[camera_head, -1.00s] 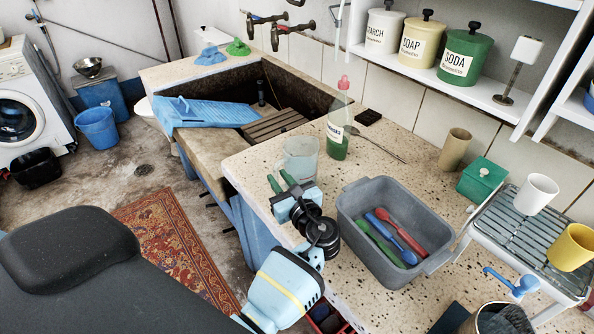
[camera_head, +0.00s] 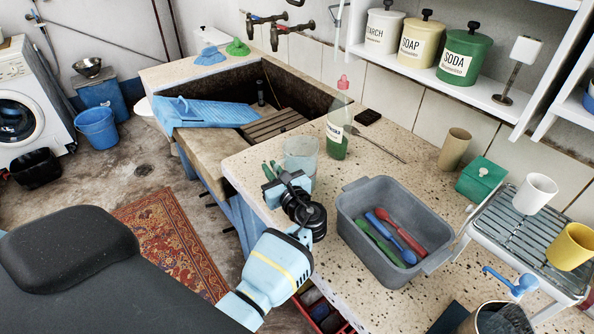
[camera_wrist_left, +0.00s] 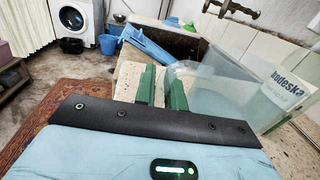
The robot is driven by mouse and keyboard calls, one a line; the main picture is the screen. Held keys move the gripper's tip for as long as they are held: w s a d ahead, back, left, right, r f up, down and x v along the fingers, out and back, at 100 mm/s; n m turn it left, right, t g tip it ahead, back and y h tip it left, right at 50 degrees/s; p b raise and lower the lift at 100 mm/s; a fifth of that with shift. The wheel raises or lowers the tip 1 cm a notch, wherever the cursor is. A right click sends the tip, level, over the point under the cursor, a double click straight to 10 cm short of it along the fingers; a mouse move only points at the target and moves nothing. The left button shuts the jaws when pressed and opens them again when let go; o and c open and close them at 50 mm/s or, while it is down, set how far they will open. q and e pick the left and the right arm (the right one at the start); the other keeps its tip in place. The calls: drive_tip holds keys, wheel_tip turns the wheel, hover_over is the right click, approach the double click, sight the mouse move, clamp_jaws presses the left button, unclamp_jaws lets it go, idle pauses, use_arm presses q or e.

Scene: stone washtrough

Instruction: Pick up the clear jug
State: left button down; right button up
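The clear jug (camera_head: 302,150) stands upright on the speckled counter, beside the trough's near corner. My left gripper (camera_head: 272,169) is just left of the jug in the head view, its green fingers apart with a narrow gap. In the left wrist view the fingers (camera_wrist_left: 161,88) point forward and the jug (camera_wrist_left: 215,92) fills the area to their right. The right finger overlaps the jug's left edge there; I cannot tell whether they touch. Nothing shows held between the fingers. My right gripper is not in view.
A bottle of green liquid with a red cap (camera_head: 338,125) stands close behind the jug. A grey tub (camera_head: 352,222) with coloured utensils sits right of my gripper. The stone trough (camera_head: 205,148) holds a blue washboard (camera_head: 205,112). Counter between bottle and tub is mostly clear.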

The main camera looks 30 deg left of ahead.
use_arm(q)
drive_tip(key=shift+r, duration=0.1)
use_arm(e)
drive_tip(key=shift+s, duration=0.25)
